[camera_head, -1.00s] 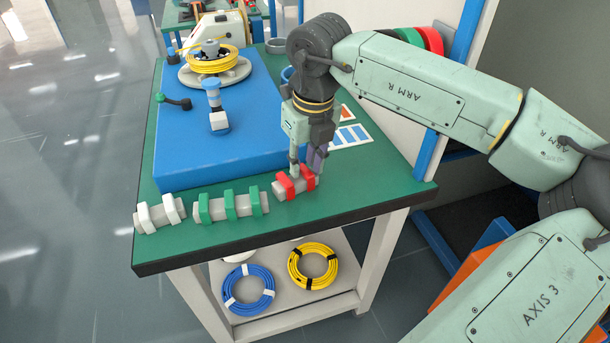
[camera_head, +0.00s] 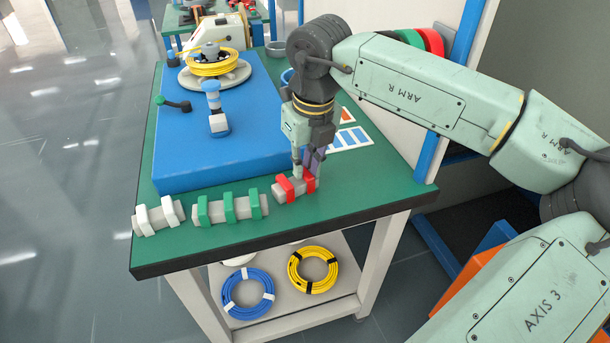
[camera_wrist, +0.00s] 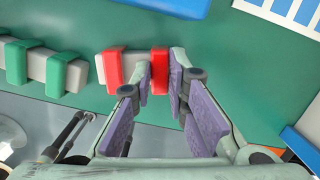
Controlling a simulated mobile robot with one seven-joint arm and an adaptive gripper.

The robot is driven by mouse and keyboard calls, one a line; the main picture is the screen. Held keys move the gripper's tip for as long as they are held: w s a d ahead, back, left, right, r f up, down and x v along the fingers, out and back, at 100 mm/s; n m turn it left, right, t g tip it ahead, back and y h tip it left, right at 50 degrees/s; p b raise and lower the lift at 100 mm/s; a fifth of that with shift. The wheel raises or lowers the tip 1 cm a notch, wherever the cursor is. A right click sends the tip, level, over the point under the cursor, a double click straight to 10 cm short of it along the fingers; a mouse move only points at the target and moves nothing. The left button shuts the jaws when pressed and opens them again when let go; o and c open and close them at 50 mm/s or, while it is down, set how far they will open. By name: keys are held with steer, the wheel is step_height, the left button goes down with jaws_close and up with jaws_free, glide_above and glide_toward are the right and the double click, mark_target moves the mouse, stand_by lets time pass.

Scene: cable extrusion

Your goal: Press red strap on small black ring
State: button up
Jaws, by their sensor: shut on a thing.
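Two red straps sit on a grey bar at the table's front edge. My gripper (camera_head: 306,174) points down at this bar. Its fingers (camera_wrist: 162,72) are shut on the right red strap (camera_wrist: 160,72), which also shows under the fingertips in the head view (camera_head: 309,183). The left red strap (camera_head: 285,188) stays on the bar beside the fingers; it also shows in the wrist view (camera_wrist: 112,69). The strap is still at the bar, with no clear gap seen. I cannot make out a small black ring in either view.
Green straps (camera_head: 228,207) and white straps (camera_head: 160,215) sit on similar bars to the left. A blue platform (camera_head: 225,140) with a yellow coil (camera_head: 212,66) on a spool stands behind. A blue coil (camera_head: 248,293) and a yellow coil (camera_head: 313,270) lie on the lower shelf.

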jaws_close()
step_height(320, 180, up, 8)
steer(key=p, duration=0.4)
steer(key=shift+p, duration=0.35)
